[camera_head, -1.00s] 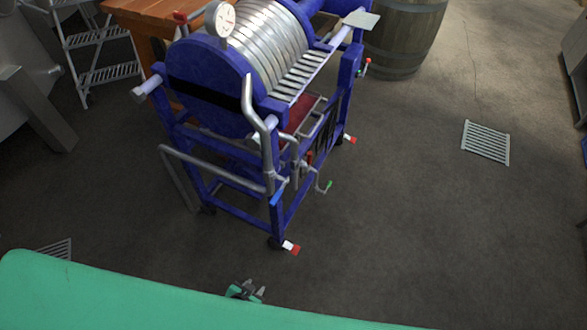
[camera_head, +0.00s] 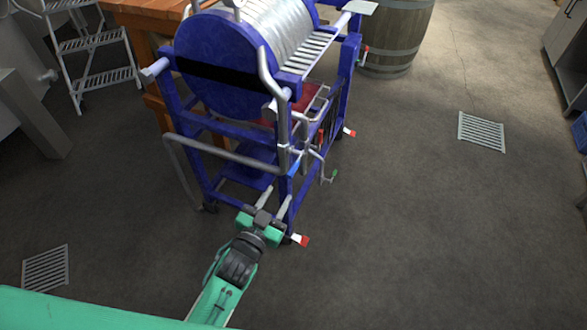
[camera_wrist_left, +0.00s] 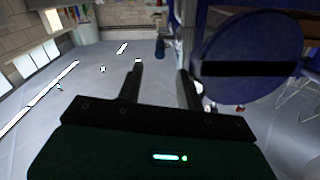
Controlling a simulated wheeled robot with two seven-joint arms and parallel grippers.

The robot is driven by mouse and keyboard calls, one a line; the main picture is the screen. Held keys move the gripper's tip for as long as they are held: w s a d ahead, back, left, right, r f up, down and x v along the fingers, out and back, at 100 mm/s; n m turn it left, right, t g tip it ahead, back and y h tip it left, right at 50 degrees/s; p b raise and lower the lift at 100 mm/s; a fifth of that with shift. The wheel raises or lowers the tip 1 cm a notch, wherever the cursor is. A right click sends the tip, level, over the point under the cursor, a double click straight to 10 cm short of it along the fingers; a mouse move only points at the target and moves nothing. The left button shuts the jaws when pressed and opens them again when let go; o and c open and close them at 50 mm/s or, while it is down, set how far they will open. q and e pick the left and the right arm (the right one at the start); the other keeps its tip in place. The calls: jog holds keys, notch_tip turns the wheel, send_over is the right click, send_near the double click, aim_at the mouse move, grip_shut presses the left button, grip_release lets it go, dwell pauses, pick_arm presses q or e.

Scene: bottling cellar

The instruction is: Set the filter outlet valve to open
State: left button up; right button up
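The blue plate filter (camera_head: 215,70) stands on a blue wheeled frame in the head view. On its near side are steel pipes with small valves. A blue lever (camera_head: 294,168) sits on the pipework, and a green-tipped handle (camera_head: 334,175) is to its right. I cannot tell for certain which is the filter outlet valve. My left gripper (camera_head: 278,198) is open and empty, its fingers spread and pointing toward the frame below the blue lever. In the left wrist view the open fingers (camera_wrist_left: 159,80) show, with a blue handle (camera_wrist_left: 160,48) beyond them. My right gripper is not in view.
A red-and-white foot (camera_head: 300,240) is at the frame's near corner. A barrel (camera_head: 395,40) and a wooden table (camera_head: 150,15) stand behind the filter. A step ladder (camera_head: 95,50) is at left. The floor to the right is clear apart from a flat grate (camera_head: 482,132).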

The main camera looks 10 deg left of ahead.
aim_at(296, 165)
pick_arm(q)
jog(key=x, duration=1.1)
jog(key=shift+f, duration=0.1)
jog(key=shift+c, duration=0.5)
grip_shut()
